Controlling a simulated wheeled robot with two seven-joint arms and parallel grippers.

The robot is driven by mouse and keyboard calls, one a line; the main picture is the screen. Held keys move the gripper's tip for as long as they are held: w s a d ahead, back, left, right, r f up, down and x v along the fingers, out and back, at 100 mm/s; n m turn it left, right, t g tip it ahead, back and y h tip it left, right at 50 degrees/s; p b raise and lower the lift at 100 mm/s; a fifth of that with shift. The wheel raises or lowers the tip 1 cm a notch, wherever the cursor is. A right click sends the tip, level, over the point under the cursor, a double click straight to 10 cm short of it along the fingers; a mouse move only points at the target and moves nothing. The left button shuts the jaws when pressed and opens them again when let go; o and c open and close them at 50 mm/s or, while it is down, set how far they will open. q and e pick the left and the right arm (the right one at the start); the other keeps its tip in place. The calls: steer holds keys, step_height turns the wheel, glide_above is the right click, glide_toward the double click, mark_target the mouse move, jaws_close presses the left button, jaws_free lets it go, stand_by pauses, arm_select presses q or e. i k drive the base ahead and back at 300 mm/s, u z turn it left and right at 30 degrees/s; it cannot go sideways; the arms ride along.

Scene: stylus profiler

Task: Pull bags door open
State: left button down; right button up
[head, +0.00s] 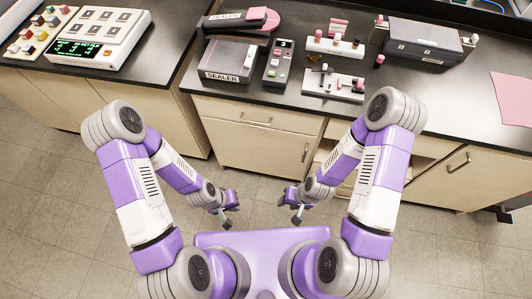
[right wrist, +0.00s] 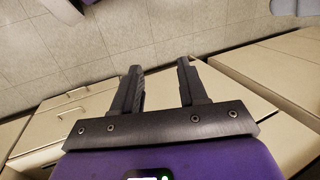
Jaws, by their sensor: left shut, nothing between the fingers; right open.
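The beige cabinet fronts stand under the black counter. A closed door (head: 255,155) with a vertical handle (head: 305,152) at its right edge sits below a closed drawer (head: 250,112). Another closed front (head: 470,175) with a slanted-looking handle (head: 458,163) is at the right. No bags label is readable, so I cannot tell which is the bags door. My left gripper (head: 224,218) is shut and empty, over the floor in front of the cabinets. My right gripper (head: 297,214) is open and empty, apart from any handle; its spread fingers show in the right wrist view (right wrist: 158,75).
The counter (head: 165,75) holds a sealer box (head: 228,60), a keypad unit (head: 278,62), white racks (head: 333,84), a grey case (head: 422,40) and a console (head: 98,38). A pink sheet (head: 513,97) lies at the right. Tiled floor (head: 60,190) is clear.

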mark_target(264, 151)
steer(key=k, duration=0.5)
steer(key=u, duration=0.9)
steer(key=i, duration=0.75)
steer(key=z, duration=2)
